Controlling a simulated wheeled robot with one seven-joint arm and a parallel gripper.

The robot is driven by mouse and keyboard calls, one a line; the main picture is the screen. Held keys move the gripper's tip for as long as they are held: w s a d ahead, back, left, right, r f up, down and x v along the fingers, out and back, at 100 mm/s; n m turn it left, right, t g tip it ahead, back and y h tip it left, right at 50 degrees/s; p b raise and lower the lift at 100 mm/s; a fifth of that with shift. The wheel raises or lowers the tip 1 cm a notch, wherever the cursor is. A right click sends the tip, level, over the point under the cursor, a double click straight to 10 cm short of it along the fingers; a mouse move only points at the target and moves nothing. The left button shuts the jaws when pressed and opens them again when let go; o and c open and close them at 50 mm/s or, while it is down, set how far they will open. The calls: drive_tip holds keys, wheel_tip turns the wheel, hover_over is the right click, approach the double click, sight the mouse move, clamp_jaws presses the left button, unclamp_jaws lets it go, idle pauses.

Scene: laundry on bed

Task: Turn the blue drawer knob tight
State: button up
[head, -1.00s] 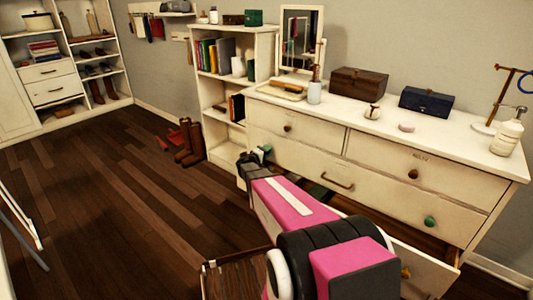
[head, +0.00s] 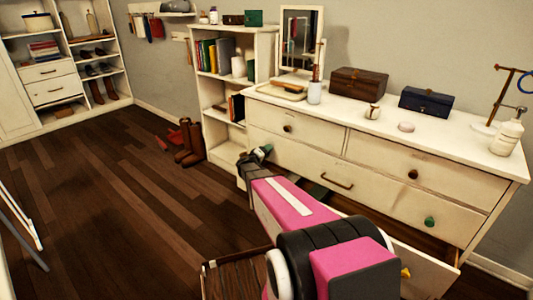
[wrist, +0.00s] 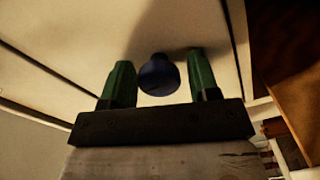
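The blue knob (wrist: 158,76) is round and dark blue on a cream drawer front (wrist: 75,35) in the wrist view. My gripper (wrist: 160,80) has two green fingers, one on each side of the knob. The fingers stand apart, with a thin gap showing beside the knob. In the head view my gripper (head: 262,153) is at the left end of the white dresser (head: 380,150), and the blue knob cannot be made out there.
A lower drawer (head: 425,262) of the dresser is pulled out and carries a yellow knob (head: 405,272). A green knob (head: 430,222) and brown knobs are on other drawers. A bookshelf (head: 205,125) and brown boots (head: 190,145) stand beyond my gripper. The floor at left is mostly clear.

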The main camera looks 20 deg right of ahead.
drive_tip(key=shift+o, duration=0.2)
drive_tip(key=shift+a, duration=0.1)
drive_tip(key=v, duration=1)
drive_tip(key=shift+s+a, duration=0.25)
